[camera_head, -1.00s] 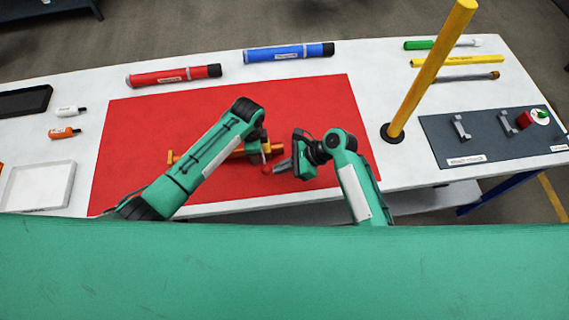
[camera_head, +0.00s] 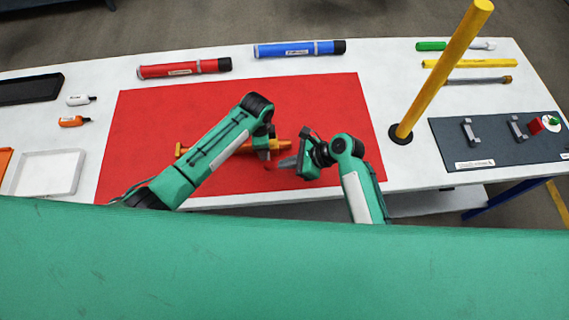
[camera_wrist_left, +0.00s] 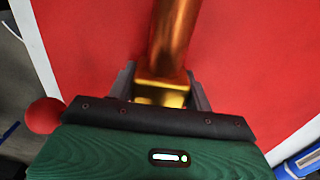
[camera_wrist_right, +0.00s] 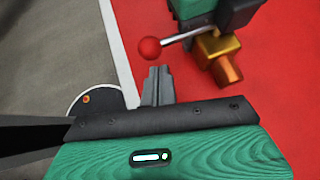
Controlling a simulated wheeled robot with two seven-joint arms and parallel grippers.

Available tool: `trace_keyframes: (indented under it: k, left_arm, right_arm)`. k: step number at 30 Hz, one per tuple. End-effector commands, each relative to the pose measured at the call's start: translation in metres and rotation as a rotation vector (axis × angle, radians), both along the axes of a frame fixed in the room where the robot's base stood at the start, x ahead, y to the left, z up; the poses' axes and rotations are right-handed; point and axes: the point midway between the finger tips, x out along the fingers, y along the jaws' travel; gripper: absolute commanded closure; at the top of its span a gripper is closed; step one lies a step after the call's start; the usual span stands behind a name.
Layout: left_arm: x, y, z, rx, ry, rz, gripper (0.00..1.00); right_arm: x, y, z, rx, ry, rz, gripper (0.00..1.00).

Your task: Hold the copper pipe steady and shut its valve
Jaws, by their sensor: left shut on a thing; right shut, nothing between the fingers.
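The copper pipe (camera_head: 283,145) lies on the red mat, partly hidden by my left arm. My left gripper (camera_wrist_left: 160,88) is shut on the pipe, at the brass-coloured block (camera_wrist_left: 160,92) where the copper tube (camera_wrist_left: 172,40) begins. The valve handle is a metal lever (camera_wrist_right: 186,36) with a red ball knob (camera_wrist_right: 149,47); the knob also shows at the left of the left wrist view (camera_wrist_left: 44,115). My right gripper (camera_wrist_right: 158,72) is shut and empty, its tips just short of the knob in its wrist view. In the head view the right gripper (camera_head: 287,162) is right of the left one.
A yellow post (camera_head: 440,75) stands right of the red mat (camera_head: 140,120). Red (camera_head: 185,68) and blue (camera_head: 300,49) tubes lie behind the mat. A dark board (camera_head: 470,150) with brackets is at right, a white tray (camera_head: 48,172) at left. The mat's back part is clear.

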Motion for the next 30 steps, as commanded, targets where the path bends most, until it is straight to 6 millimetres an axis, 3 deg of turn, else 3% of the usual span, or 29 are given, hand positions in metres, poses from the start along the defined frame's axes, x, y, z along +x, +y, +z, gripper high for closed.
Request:
trace_keyframes:
  k: [8, 13, 21, 30]
  left_arm:
    - [0.001, 0.000, 0.001, -0.001, -0.001, 0.000, 0.94]
    - [0.001, 0.000, 0.001, -0.001, -0.001, 0.000, 0.94]
    - [0.001, 0.000, 0.001, -0.001, -0.001, 0.000, 0.94]
    - [0.001, 0.000, 0.001, -0.001, -0.001, 0.000, 0.94]
  right_arm:
    - [0.002, -0.014, -0.003, -0.003, 0.000, -0.001, 1.00]
    - [0.000, -0.045, -0.010, -0.004, 0.001, -0.002, 1.00]
    - [-0.001, -0.091, 0.033, -0.002, -0.003, -0.002, 1.00]
    - [-0.003, -0.117, 0.054, -0.001, 0.000, 0.000, 1.00]
